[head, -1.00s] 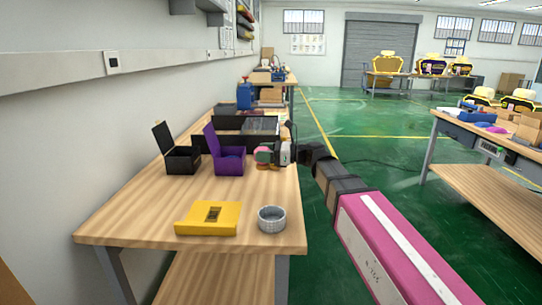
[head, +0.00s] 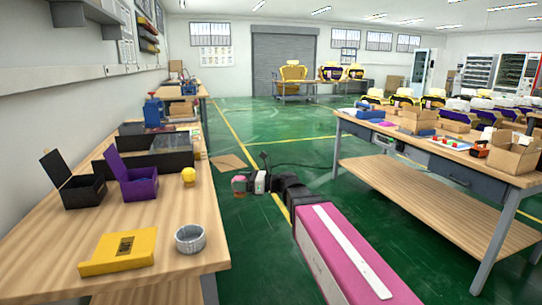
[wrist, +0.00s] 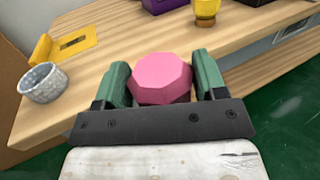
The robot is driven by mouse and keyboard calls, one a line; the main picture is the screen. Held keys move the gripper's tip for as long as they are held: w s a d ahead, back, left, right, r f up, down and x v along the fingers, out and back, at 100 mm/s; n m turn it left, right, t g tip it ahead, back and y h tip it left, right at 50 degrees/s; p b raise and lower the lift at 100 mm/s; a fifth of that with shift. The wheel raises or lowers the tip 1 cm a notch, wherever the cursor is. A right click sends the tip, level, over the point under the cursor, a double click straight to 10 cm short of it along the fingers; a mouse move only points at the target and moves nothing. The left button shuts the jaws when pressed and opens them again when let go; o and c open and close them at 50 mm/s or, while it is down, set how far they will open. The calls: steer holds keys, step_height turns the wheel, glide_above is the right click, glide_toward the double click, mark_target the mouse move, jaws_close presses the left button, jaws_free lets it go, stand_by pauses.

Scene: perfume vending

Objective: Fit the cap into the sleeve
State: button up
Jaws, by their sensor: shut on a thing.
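My gripper (head: 240,184) is shut on a pink octagonal block (wrist: 162,78), seemingly the cap, with a green finger on each side of it. In the head view the pink block (head: 238,186) shows just past the table's right edge, above the floor. A grey, round, open-topped ring or cup (head: 190,239) stands near the table's front right corner, apart from my gripper; it also shows in the wrist view (wrist: 42,88). A small yellow rounded thing (head: 188,176) stands by the right edge. I cannot tell for sure which is the sleeve.
A flat yellow holder (head: 120,251) lies beside the grey ring on the wooden table (head: 110,216). Open black (head: 84,193) and purple (head: 141,188) boxes stand behind.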

steer(key=d+f+m+t+h, duration=0.1)
steer(key=d+f+m+t, duration=0.2)
steer(key=d, duration=1.2)
steer(key=d+f+m+t+h, duration=0.2)
steer(key=d+f+t, duration=0.3)
steer(key=d, duration=1)
steer(key=shift+d+f+m+t, duration=0.15)
steer(key=shift+f+m+t, duration=0.25)
steer(key=shift+f, duration=0.8)
